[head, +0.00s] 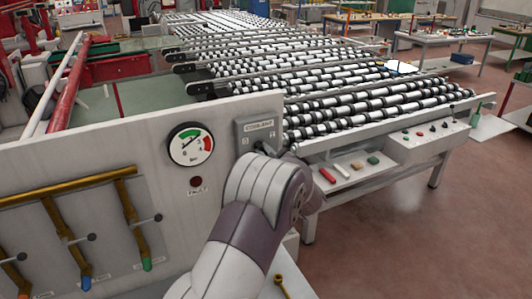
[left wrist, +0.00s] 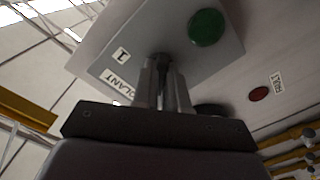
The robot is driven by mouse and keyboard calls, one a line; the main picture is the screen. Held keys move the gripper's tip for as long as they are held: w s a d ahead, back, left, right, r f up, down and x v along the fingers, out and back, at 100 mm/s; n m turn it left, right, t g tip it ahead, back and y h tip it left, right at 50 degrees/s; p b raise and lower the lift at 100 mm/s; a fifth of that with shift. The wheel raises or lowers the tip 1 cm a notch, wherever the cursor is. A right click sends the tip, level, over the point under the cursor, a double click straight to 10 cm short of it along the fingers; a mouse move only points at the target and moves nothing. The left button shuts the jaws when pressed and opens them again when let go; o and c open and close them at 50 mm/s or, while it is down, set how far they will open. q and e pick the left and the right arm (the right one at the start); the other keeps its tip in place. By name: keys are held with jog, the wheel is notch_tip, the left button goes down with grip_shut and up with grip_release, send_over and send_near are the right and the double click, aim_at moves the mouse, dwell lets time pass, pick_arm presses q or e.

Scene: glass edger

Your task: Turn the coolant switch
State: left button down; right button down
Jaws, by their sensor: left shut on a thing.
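The grey coolant switch box (head: 245,132), labelled COOLANT, is at the right end of the white panel in the head view. My left forearm and wrist cover its lower part and the gripper there. In the left wrist view the box (left wrist: 226,62) shows tilted, with a "1" mark, part of its label and a round green part. My left gripper (left wrist: 163,85) is at the box face, its two fingers shut on the dark switch knob (left wrist: 160,64) between them. The knob's exact angle is hard to tell. My right gripper is not in view.
A pressure gauge (head: 191,144) and a red FAULT lamp (head: 196,182) sit left of the box. Brass pipes with valve levers (head: 75,190) are at lower left. A roller conveyor (head: 350,103) stands behind, with a control box (head: 428,144). Floor at right is clear.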

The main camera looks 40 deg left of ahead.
pick_arm(q)
jog(key=m+p, duration=0.1)
jog(key=m, duration=0.2)
jog(key=shift+r+m, duration=0.1)
jog(key=shift+m, duration=0.3)
jog(key=m+p, duration=0.2)
jog(key=m, duration=0.1)
jog(key=shift+m, duration=0.4)
jog(key=m+p, duration=0.2)
jog(key=m, duration=0.1)
jog(key=shift+m, duration=0.3)
jog(key=shift+m+p, duration=1.2)
jog(key=shift+m, duration=0.8)
jog(key=c, duration=1.2)
grip_release()
jog(key=shift+a, duration=0.1)
jog(key=shift+o, duration=0.2)
